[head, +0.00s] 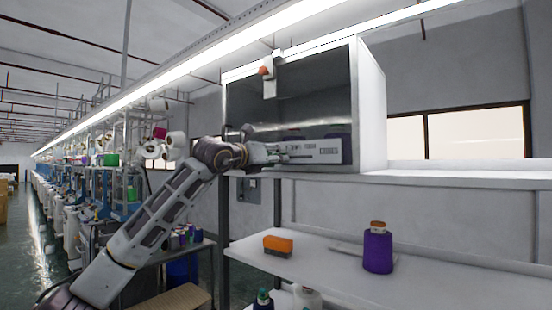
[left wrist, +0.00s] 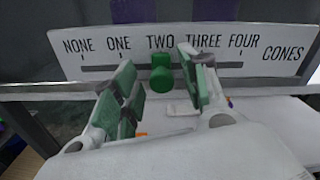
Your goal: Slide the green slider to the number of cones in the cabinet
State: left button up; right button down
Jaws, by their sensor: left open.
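The white scale panel (left wrist: 285,70) reads NONE, ONE, TWO, THREE, FOUR, CONES above a dark slot. The green slider (left wrist: 161,74) sits on the slot under TWO. My left gripper (left wrist: 158,78) is open, one finger on each side of the slider; contact cannot be told. In the head view my left gripper (head: 280,153) is at the panel (head: 318,153) on the cabinet's lower front. The cabinet (head: 372,110) holds dark purple cones: two lower parts show in the left wrist view, a left cone (left wrist: 133,10) and a right cone (left wrist: 208,9). The head view shows them dimly.
Below the cabinet, a shelf (head: 330,280) carries an orange-topped block (head: 278,244) and a purple cone (head: 377,252). A white ledge (head: 450,178) runs right of the cabinet. Knitting machines (head: 90,185) line the left, beyond my arm.

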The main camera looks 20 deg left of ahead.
pick_arm(q)
jog(key=v, duration=1.1)
dwell(0.6)
